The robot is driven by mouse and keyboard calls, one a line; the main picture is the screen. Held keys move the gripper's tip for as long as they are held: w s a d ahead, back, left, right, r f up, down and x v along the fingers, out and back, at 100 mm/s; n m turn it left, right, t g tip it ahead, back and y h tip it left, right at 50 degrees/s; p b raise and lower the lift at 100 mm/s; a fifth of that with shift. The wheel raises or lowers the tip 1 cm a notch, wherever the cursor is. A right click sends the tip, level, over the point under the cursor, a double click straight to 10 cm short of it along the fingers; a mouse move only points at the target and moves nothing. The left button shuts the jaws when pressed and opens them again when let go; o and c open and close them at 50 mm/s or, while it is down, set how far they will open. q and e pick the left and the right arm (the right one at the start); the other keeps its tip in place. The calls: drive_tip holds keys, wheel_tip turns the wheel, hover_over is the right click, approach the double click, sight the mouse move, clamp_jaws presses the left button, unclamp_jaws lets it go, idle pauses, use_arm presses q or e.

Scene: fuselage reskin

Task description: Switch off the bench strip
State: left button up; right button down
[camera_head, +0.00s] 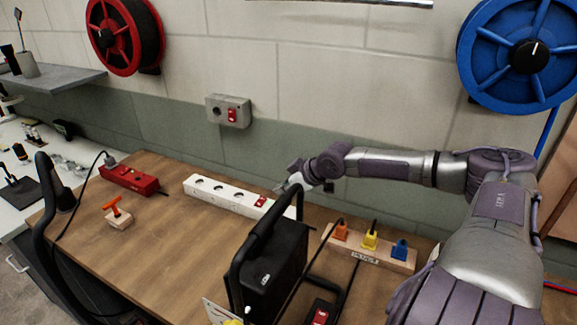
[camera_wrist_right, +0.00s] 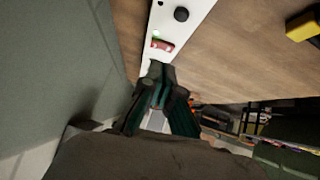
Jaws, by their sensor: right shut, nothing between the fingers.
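The bench strip (camera_head: 215,187) is a long white power strip with several sockets, lying on the wooden bench near the wall. Its red rocker switch (camera_head: 261,201) is at the right end. The switch also shows in the right wrist view (camera_wrist_right: 162,45), with a small green light beside it. My right gripper (camera_head: 284,187) is just right of the switch, over that end of the strip. In the right wrist view its shut, empty fingers (camera_wrist_right: 157,72) point at the switch and appear just short of it. I cannot tell whether they touch the strip. My left gripper is out of view.
A black case (camera_head: 268,268) with a raised handle stands in front of the strip. A wooden block with orange, yellow and blue plugs (camera_head: 369,241) is to the right. A red box (camera_head: 128,179) lies left. A grey wall box (camera_head: 228,111) has another red switch.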

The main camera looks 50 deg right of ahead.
drive_tip(key=shift+a+v, duration=0.15)
drive_tip(key=shift+v, duration=0.8)
drive_tip(key=shift+a+v, duration=0.15)
drive_tip(key=shift+v, duration=0.8)
drive_tip(key=shift+w, duration=0.1)
